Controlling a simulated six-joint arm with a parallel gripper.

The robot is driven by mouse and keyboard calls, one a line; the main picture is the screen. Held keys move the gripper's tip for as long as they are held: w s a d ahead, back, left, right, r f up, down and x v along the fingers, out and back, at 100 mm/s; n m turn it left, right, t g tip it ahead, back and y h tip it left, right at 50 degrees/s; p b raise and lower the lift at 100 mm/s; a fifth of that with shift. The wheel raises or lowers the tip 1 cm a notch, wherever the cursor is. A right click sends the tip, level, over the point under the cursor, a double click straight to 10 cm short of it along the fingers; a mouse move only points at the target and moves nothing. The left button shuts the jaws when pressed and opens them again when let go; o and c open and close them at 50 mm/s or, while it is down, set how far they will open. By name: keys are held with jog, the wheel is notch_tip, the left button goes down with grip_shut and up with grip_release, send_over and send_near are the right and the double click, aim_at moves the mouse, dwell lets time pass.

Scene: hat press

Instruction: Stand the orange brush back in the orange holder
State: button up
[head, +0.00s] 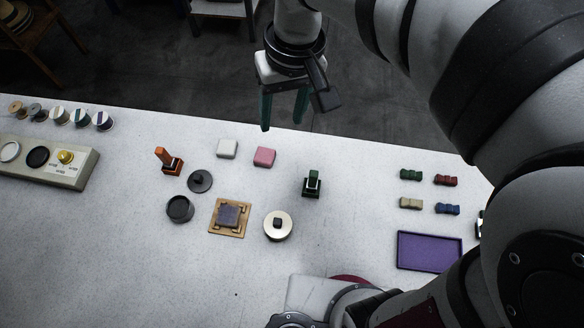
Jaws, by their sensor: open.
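The orange brush (162,155) is at the back left of the table in the head view. Its handle leans to the upper left, against or in the orange holder (174,167), which has dark parts. The two overlap, and I cannot tell whether the brush is seated in the holder or only rests at it. My gripper (282,125) has long green fingers, spread apart with nothing between them. It hangs near the table's back edge, to the right of the brush and well apart from it.
Dark round lid (200,181) and dark cup (179,209) stand close to the holder. White block (227,148), pink block (264,156), wooden frame (243,232), round tin (278,226) and green-topped item (313,183) are nearby. Button panel (75,170) is left; purple tray (400,262) right.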

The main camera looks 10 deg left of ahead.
jog(key=s+d+f+m, duration=0.3)
jog(key=s+d+m, duration=0.8)
jog(key=s+d, duration=0.2)
jog(key=shift+s+d+f, duration=0.2)
jog(key=shift+s+f, duration=0.1)
jog(key=shift+s, duration=0.65)
jog(key=o, duration=0.4)
jog(key=shift+o, duration=1.3)
jog(key=shift+w+a+r, duration=0.15)
jog(key=shift+w, duration=0.1)
jog(key=shift+o, duration=0.4)
jog(key=w+a+r+n, duration=0.1)
jog(key=w+a+r, duration=0.3)
jog(key=shift+a+n, duration=0.3)
jog(key=shift+a, duration=0.05)
jog(key=a+r+n+h, duration=0.1)
jog(key=a+r+n, duration=0.15)
jog(key=a, duration=0.75)
jog(key=a+r+n, duration=0.1)
jog(key=a+r, duration=0.3)
jog(key=a, duration=0.5)
notch_tip(320, 180, down, 10)
jog(key=shift+a, duration=0.45)
